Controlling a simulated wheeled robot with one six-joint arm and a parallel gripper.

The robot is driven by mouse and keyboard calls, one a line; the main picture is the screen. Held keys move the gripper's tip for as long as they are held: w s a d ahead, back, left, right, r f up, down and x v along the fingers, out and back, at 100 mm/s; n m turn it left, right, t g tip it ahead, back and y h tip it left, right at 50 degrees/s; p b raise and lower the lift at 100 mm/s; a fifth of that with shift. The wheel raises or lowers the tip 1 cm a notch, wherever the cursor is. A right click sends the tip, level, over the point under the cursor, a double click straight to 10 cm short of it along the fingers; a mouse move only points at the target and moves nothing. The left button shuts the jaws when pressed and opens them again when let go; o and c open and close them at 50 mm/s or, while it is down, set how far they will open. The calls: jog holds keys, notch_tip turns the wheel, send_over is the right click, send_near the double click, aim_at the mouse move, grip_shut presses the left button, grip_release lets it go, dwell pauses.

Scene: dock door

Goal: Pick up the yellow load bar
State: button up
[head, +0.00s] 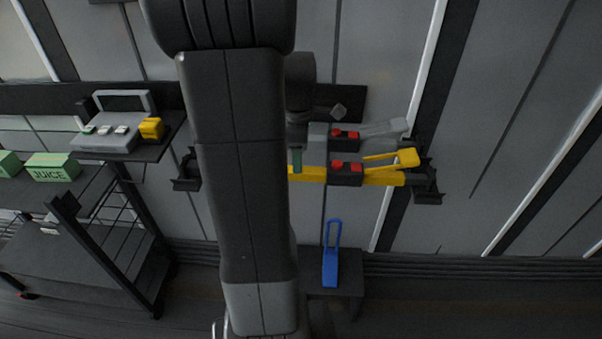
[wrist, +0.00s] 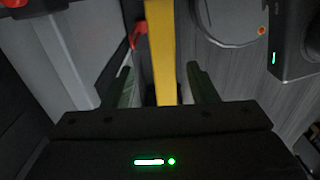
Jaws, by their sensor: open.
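The yellow load bar (head: 385,178) lies level across black wall brackets in the head view, with a black and red ratchet block and a yellow lever on it. My arm hides its left part. My gripper (head: 297,160) is at the bar, just right of my arm. In the wrist view the yellow bar (wrist: 162,50) runs between the two green-tinted fingers of my open gripper (wrist: 163,82). Gaps show on both sides of the bar, and the fingers are not closed on it.
A grey load bar (head: 383,128) with a similar ratchet lies just behind the yellow one. A blue object (head: 331,255) stands on a low dark stand below. At left are a shelf with a grey device (head: 103,138) and a green juice box (head: 52,167).

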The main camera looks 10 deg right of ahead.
jog(key=f, duration=0.3)
jog(key=d+f, duration=0.1)
jog(key=f, duration=0.1)
jog(key=shift+s+f, duration=0.15)
jog(key=shift+s, duration=0.15)
jog(key=shift+a, duration=0.1)
grip_shut()
